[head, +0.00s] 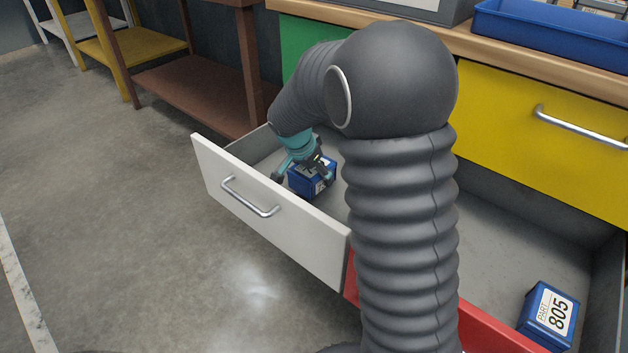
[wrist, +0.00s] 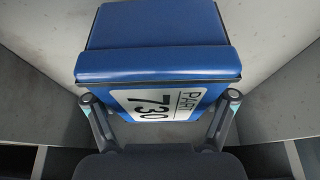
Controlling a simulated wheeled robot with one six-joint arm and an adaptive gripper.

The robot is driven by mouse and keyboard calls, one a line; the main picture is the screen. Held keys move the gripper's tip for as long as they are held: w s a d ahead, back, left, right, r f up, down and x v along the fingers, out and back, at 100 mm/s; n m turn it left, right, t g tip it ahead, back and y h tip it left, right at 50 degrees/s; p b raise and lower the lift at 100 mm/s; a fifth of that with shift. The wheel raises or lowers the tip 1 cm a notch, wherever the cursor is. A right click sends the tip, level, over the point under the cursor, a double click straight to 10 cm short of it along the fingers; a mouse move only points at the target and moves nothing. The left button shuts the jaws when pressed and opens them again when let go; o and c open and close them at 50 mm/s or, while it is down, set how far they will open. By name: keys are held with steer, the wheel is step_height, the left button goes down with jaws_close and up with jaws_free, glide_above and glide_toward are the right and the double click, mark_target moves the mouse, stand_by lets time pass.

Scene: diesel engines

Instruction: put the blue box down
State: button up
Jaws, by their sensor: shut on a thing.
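The blue box (head: 312,177) is in the open drawer with the white front (head: 268,204), close behind that front in the head view. In the wrist view the blue box (wrist: 155,42) fills the upper middle and bears a white label reading PART 730. My gripper (head: 305,172) reaches down into the drawer from above and is shut on the box. In the wrist view its two fingers (wrist: 160,108) press on the left and right sides of the box. I cannot tell whether the box touches the drawer floor.
Another open drawer with a red front (head: 488,332) lies to the right, holding a blue box labelled 805 (head: 549,314). A yellow drawer (head: 545,130) is shut behind it. A blue tray (head: 555,40) stands on the worktop. A brown shelf unit (head: 195,88) stands at the left.

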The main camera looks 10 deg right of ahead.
mark_target(307, 170)
steer(key=shift+f, duration=1.25)
steer(key=shift+f+b, duration=0.2)
steer(key=shift+b, duration=0.1)
steer(key=o, duration=1.5)
steer(key=shift+c, duration=0.2)
steer(key=shift+r, duration=0.1)
steer(key=shift+p+v, duration=0.55)
steer(key=shift+v, duration=3.3)
